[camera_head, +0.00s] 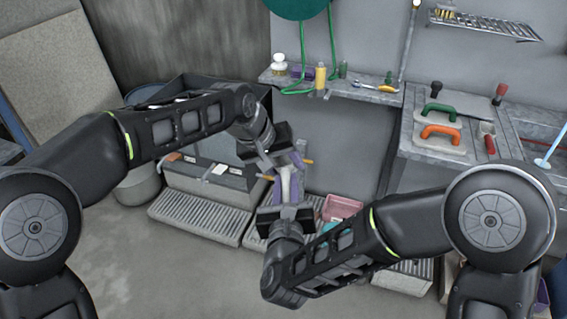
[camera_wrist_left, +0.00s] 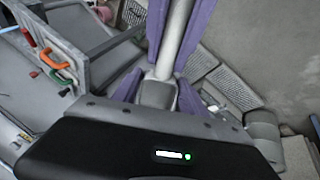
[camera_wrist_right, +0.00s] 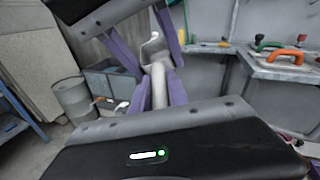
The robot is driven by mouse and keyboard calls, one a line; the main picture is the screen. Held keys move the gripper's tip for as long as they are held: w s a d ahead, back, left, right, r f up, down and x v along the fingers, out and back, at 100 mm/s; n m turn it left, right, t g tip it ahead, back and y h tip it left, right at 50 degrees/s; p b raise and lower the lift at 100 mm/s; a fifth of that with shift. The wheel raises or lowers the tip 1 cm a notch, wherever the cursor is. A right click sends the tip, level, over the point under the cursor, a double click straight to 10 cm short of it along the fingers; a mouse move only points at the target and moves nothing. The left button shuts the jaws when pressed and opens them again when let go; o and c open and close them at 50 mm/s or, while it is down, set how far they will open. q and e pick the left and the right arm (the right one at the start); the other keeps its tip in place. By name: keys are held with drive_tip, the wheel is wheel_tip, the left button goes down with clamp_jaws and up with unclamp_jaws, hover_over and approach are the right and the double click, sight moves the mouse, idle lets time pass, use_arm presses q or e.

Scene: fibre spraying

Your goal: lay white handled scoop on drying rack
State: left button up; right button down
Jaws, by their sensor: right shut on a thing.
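The white handled scoop (camera_head: 290,184) is held up between my two grippers, in front of the wall. My right gripper (camera_head: 290,193) is shut on its pale handle, which also shows in the right wrist view (camera_wrist_right: 158,88). My left gripper (camera_head: 284,160) reaches in from the opposite end. Its purple fingers stand apart on either side of the scoop's grey head (camera_wrist_left: 158,92). A wire rack (camera_head: 485,25), which looks like the drying rack, is fixed high on the wall at the right with a small brush on it.
A wall shelf (camera_head: 345,90) holds bottles and small tools. A grey bench (camera_head: 400,150) at the right carries green- and orange-handled trowels. Ribbed grey platforms (camera_head: 195,215) and a pink bin (camera_head: 341,206) are low behind my arms. The floor at left is clear.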

sight(286, 200)
use_arm(q)
drive_tip(key=c, duration=0.8)
drive_tip(key=shift+c, duration=0.3)
use_arm(e)
drive_tip(key=c, duration=1.2)
unclamp_jaws()
drive_tip(key=shift+s, duration=0.1)
drive_tip(key=shift+s+a, duration=0.1)
drive_tip(key=shift+s, duration=0.4)
drive_tip(key=shift+s+r, duration=0.15)
drive_tip(key=shift+s, duration=1.45)
drive_tip(key=shift+s+r, duration=0.1)
drive_tip(key=shift+s, duration=1.45)
drive_tip(key=shift+f, duration=0.1)
